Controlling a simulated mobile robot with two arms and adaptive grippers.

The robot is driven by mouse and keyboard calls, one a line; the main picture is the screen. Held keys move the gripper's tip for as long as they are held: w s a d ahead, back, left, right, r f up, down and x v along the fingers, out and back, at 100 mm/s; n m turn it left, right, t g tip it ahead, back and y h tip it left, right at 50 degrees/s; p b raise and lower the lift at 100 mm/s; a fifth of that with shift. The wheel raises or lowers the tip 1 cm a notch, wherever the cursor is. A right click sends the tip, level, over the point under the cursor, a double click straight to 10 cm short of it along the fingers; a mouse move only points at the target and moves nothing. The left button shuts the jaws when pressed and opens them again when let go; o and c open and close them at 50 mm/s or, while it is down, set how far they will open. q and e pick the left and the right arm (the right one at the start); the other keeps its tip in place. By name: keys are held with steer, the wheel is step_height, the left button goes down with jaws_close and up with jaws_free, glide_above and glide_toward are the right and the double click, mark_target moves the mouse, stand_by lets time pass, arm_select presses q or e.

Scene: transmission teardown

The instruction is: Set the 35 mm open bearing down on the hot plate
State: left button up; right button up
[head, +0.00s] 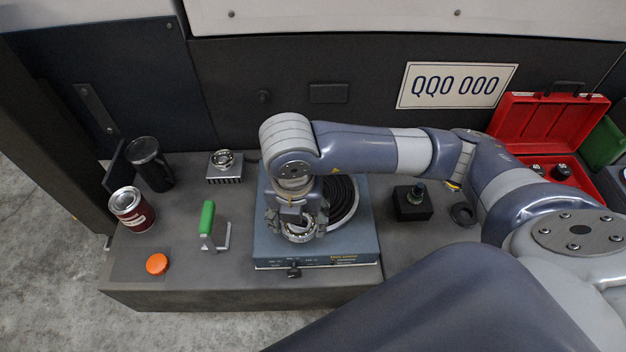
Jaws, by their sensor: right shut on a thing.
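The hot plate (345,246) is a blue-grey box with a round black ringed top, on the grey bench. My right gripper (297,229) is over the left front part of the hot plate, pointing down. It is shut on a shiny ring-shaped bearing (300,236). My arm hides part of the plate's top, and I cannot tell whether the bearing touches the plate. Another bearing (222,159) sits on a small finned metal block at the back left. My left gripper is not in view.
Left on the bench (190,275) are a dark mug (151,164), a red-brown can (131,210), an orange cap (157,264) and a green-handled tool (207,219). Right are a black block (412,204), a dark ring (463,214) and an open red case (545,125).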

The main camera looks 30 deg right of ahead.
steer(key=w+d, duration=0.2)
steer(key=w, duration=0.1)
steer(key=w+d+p, duration=0.1)
steer(key=w+d, duration=0.2)
steer(key=w+d+f, duration=0.1)
steer(key=w+d, duration=0.2)
steer(key=w, duration=0.1)
steer(key=shift+d+p, duration=0.25)
steer(key=shift+p, duration=0.1)
step_height(320, 180, down, 3)
steer(key=shift+w+f+p, duration=0.1)
steer(key=shift+f+p, duration=0.05)
steer(key=shift+p, duration=0.25)
steer(key=shift+f, duration=0.2)
steer(key=shift+f, duration=0.2)
steer(key=o, duration=1.3)
steer(key=shift+r, duration=0.15)
